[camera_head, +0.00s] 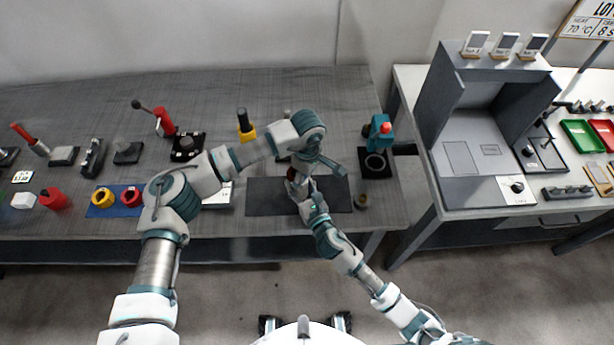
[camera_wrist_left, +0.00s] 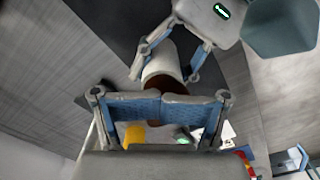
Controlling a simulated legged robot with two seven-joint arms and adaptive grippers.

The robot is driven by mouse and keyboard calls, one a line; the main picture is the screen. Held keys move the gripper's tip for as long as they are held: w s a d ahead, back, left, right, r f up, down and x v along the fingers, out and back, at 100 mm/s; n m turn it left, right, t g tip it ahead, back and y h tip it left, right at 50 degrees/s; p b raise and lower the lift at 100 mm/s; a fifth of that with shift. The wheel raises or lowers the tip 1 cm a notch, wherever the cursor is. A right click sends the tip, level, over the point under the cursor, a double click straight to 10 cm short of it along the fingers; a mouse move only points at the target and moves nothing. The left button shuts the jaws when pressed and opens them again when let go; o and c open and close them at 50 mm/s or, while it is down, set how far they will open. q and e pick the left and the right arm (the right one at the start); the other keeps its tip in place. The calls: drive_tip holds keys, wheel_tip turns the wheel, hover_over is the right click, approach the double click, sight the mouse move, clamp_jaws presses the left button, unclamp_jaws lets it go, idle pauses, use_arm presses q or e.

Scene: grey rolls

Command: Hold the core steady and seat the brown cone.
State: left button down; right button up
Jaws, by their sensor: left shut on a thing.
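The brown cone (camera_wrist_left: 165,84) shows between the blue pads of my left gripper (camera_wrist_left: 160,106), which is shut on it. The white core (camera_wrist_left: 162,63) meets the cone's far side in the left wrist view; how deep one sits in the other is hidden. My right gripper (camera_wrist_left: 167,66) has its fingers on both sides of the core and appears shut on it. In the head view, my left gripper (camera_head: 297,172) and right gripper (camera_head: 302,190) meet above the dark mat (camera_head: 262,198), largely covering the core and cone.
A teal device with a red top (camera_head: 380,132) stands right of the mat. Yellow (camera_head: 103,197) and red (camera_head: 131,196) rings lie on a blue mat at left. A grey booth (camera_head: 475,145) stands on the right bench.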

use_arm(q)
wheel_tip(320, 180, up, 6)
drive_tip(key=shift+f, duration=0.1)
idle(0.4)
idle(0.4)
drive_tip(key=c, duration=0.8)
unclamp_jaws()
drive_tip(key=o, duration=0.4)
drive_tip(key=shift+r+n, duration=0.2)
drive_tip(key=shift+n, duration=0.1)
drive_tip(key=shift+o, duration=0.5)
drive_tip(key=shift+a+r+n, duration=0.1)
drive_tip(key=shift+r+n, duration=0.2)
drive_tip(key=shift+n, duration=0.2)
drive_tip(key=r+n, duration=0.1)
drive_tip(key=n, duration=0.1)
drive_tip(key=a+r+n, duration=0.1)
drive_tip(key=n, duration=0.2)
drive_tip(key=r+n, duration=0.2)
drive_tip(key=shift+w+a+r+n+t, duration=0.1)
drive_tip(key=shift+a+n+t, duration=0.1)
drive_tip(key=shift+n+t, duration=0.1)
wheel_tip(320, 180, down, 11)
drive_tip(key=n, duration=0.2)
drive_tip(key=shift+w+a+r+n, duration=0.2)
drive_tip(key=shift+w+a+n, duration=0.15)
drive_tip(key=shift+a+n, duration=0.05)
